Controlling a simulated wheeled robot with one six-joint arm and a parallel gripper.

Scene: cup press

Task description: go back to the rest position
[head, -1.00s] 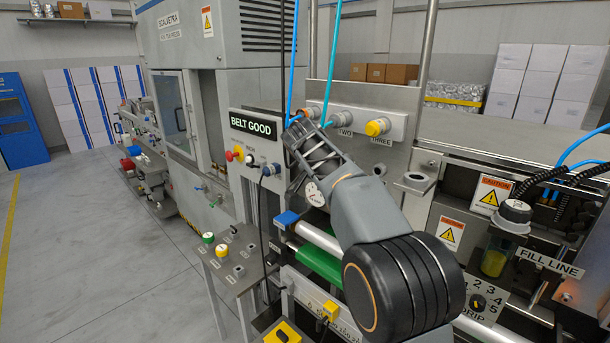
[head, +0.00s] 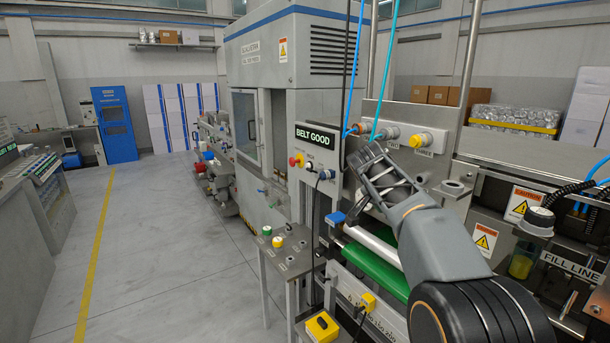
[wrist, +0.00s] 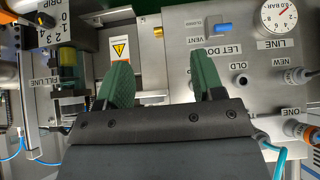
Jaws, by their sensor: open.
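My gripper (head: 368,158) is raised over the machine front in the head view, close to the BELT GOOD sign (head: 314,137) and the row of knobs. In the wrist view my gripper (wrist: 162,75) shows two green fingers spread apart with nothing between them. Beyond the fingers is a metal panel (wrist: 180,85) with a pressure gauge (wrist: 279,16) and a blue lever (wrist: 222,28). My arm hides part of the machine behind it in the head view.
A yellow box (head: 322,326) sits low in front. Blue and teal hoses (head: 383,70) hang close to my gripper. Open grey floor (head: 170,250) lies to the left.

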